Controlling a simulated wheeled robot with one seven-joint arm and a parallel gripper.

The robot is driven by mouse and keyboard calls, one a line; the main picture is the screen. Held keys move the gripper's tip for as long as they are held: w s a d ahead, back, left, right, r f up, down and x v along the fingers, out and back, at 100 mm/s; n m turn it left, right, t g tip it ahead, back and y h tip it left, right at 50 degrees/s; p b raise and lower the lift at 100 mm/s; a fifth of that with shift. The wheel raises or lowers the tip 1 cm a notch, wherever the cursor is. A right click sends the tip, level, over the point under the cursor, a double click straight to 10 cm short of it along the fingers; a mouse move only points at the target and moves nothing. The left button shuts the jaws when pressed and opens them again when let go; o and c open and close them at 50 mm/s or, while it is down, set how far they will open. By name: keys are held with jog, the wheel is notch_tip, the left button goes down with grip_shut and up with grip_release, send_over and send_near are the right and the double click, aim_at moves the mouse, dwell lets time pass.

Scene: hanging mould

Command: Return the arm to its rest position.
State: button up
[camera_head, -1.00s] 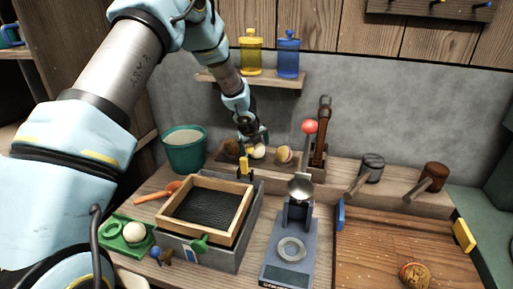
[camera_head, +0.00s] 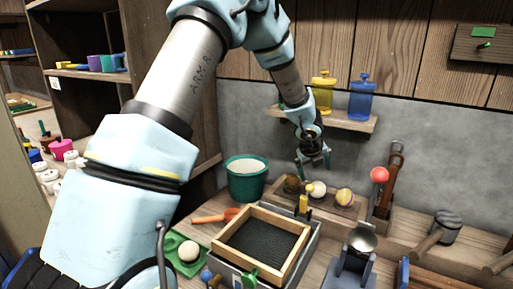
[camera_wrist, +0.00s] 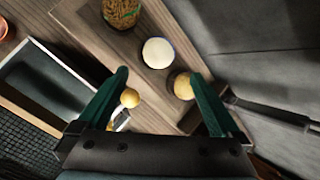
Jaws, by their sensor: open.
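My gripper (camera_head: 316,162) is open and empty, pointing down over the back of the bench, above a wooden holder (camera_head: 350,213). In the wrist view my two green fingers (camera_wrist: 160,78) are spread wide. My arm reaches across the upper left of the head view.
A green bucket (camera_head: 246,181) stands left of the holder. A wooden-framed mesh box (camera_head: 228,249) lies in front. A wall shelf (camera_head: 338,120) with yellow and blue bottles is close behind my gripper. A red-knobbed lever (camera_head: 379,175) stands to the right.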

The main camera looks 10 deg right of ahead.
jog(key=s+a+r+n+y, duration=0.1)
jog(key=a+r+n+y, duration=0.1)
jog(key=a+n, duration=0.95)
jog(key=s+a+r+n+y, duration=0.1)
jog(key=a+r+n+y, duration=0.15)
jog(key=a+n, duration=0.9)
jog(key=s+a+r+n+g, duration=0.1)
jog(key=s+a+n+g, duration=0.2)
jog(key=s+a+n, duration=0.8)
jog(key=s+a, duration=0.2)
jog(key=a, duration=0.4)
jog(key=shift+a+r, duration=0.25)
jog(key=shift+r, duration=0.05)
jog(key=shift+s, duration=0.1)
